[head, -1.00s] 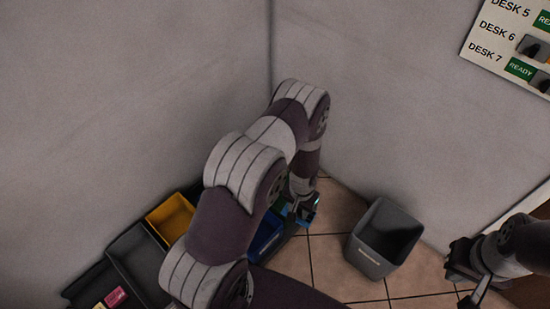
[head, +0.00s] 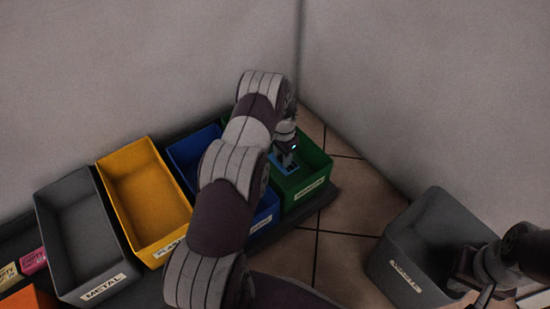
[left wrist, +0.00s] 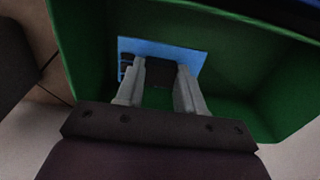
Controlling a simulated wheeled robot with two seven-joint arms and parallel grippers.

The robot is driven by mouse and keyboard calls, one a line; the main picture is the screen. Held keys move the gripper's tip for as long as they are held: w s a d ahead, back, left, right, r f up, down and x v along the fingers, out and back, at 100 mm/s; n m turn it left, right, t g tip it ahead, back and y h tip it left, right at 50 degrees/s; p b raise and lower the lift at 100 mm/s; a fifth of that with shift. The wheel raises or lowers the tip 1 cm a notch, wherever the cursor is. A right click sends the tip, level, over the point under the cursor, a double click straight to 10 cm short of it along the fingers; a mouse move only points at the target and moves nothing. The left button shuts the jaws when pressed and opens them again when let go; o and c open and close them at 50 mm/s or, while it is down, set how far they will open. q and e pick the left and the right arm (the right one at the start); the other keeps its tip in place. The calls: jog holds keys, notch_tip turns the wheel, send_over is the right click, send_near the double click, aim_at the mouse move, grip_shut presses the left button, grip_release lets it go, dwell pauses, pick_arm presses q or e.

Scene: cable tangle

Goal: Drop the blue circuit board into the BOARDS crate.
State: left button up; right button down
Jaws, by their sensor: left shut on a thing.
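The blue circuit board (head: 279,164) is in the jaws of my left gripper (head: 287,161), inside or just above the opening of the green crate (head: 318,163). The left wrist view shows the board (left wrist: 150,46) at the fingertips (left wrist: 160,72), with the green crate's walls (left wrist: 85,60) around it. I cannot tell whether the board touches the crate floor. The green crate's front label is too small to read surely. My right gripper (head: 484,292) is at the lower right, over the grey bin's side; its jaws are unclear.
Left of the green crate stand a blue crate (head: 185,155), partly hidden by my left arm, a yellow crate (head: 115,190) and a grey METAL crate (head: 50,225). A grey bin (head: 385,262) stands on the tiled floor at right. Walls rise close behind.

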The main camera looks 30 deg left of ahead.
pick_arm(q)
jog(key=shift+f+b, duration=3.25)
jog(key=shift+f, duration=2.35)
jog(key=o, duration=1)
jog(key=shift+o, duration=0.2)
